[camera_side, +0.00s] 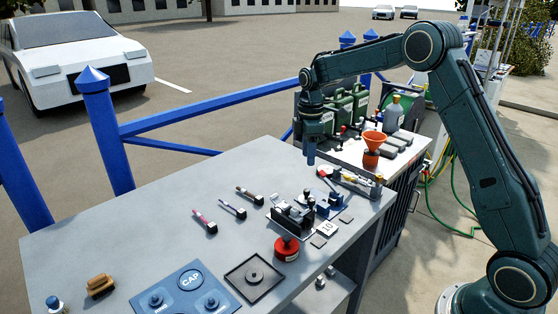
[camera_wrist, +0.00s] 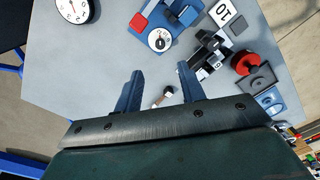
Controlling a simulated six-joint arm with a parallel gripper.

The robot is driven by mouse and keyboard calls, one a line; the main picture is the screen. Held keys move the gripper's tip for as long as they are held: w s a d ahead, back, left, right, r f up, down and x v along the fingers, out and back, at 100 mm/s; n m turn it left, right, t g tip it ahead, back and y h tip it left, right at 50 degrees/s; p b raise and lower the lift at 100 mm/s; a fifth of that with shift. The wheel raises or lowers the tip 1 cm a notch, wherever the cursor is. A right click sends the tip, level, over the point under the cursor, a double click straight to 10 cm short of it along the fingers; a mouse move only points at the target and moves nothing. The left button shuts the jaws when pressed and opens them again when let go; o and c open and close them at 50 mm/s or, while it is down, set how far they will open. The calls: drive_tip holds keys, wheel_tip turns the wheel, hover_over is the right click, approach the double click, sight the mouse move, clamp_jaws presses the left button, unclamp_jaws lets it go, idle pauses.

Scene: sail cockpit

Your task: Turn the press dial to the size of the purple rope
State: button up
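A blue press (camera_wrist: 183,16) stands on the grey table, with a small round white dial (camera_wrist: 153,38) on its near part in the wrist view. The dial has a dark centre; its marks are too small to read. The press also shows in the side view (camera_side: 333,204). Short ropes with dark ends lie left of it: one pinkish (camera_side: 203,217), one lavender-purple (camera_side: 231,206), one brown (camera_side: 248,194). My gripper (camera_wrist: 160,71) is open and empty, fingers apart, above the table near the dial. It also shows in the side view (camera_side: 311,160), pointing down.
A black-and-silver tool (camera_wrist: 206,48), a "10" tile (camera_wrist: 222,12) and a red knob (camera_wrist: 245,63) stand close beside the press. A white round gauge (camera_wrist: 74,9) lies at the other side. An orange funnel (camera_side: 374,140) and bottles stand behind. The table's left middle is clear.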

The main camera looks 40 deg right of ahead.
sight(307, 190)
wheel_tip(307, 190, down, 12)
drive_tip(key=shift+s+a+r, duration=0.1)
drive_tip(key=shift+r, duration=0.15)
idle(0.3)
clamp_jaws()
